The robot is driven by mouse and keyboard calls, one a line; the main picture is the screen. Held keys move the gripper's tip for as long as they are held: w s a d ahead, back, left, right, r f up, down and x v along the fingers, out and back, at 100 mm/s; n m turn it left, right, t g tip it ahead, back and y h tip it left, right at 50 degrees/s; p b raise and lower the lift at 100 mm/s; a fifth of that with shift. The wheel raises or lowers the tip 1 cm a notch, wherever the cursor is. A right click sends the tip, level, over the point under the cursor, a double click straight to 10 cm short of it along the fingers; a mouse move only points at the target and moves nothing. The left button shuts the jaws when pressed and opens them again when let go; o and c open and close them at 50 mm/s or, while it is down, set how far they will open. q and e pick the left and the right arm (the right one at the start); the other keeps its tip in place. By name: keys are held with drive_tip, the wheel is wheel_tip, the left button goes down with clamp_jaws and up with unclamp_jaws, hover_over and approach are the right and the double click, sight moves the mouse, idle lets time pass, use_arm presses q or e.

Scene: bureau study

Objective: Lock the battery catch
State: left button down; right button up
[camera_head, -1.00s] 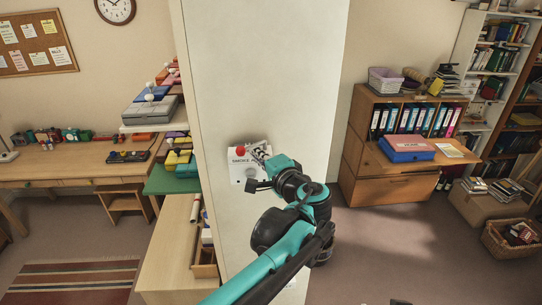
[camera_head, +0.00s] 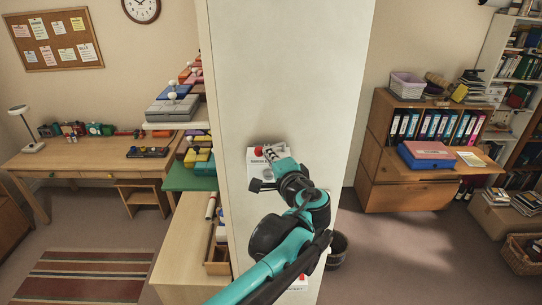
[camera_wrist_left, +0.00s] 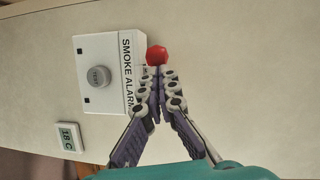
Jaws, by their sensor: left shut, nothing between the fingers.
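A white smoke alarm (camera_head: 254,167) is mounted on a tall pale panel. In the left wrist view the alarm (camera_wrist_left: 113,98) shows a grey TEST button (camera_wrist_left: 97,77) and black lettering. A round red knob (camera_wrist_left: 156,55) is at its upper right edge; it also shows small in the head view (camera_head: 258,151). I take the knob to be the battery catch. My left gripper (camera_wrist_left: 152,72) is shut and empty, its fingertips right at the knob's lower side; whether they touch it I cannot tell. In the head view the left gripper (camera_head: 269,154) covers the alarm's right part. My right gripper is out of view.
A small thermometer display (camera_wrist_left: 69,136) is on the panel beside the alarm. Left of the panel are shelves with coloured boxes (camera_head: 173,108) and a low wooden cabinet (camera_head: 182,250). A dark bin (camera_head: 338,249) stands on the floor at the right.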

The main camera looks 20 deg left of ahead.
sight(259, 151)
use_arm(q)
drive_tip(key=shift+a, duration=0.1)
drive_tip(key=a+m+h, duration=0.1)
drive_tip(key=a+m+t+h, duration=0.1)
drive_tip(key=h, duration=0.1)
drive_tip(key=shift+w+a+t, duration=0.2)
drive_tip(key=shift+w+t, duration=0.1)
drive_tip(key=shift+w, duration=0.1)
drive_tip(key=shift+w+a, duration=0.35)
drive_tip(key=shift+w, duration=0.1)
drive_tip(key=shift+a, duration=0.3)
drive_tip(key=shift+w, duration=0.1)
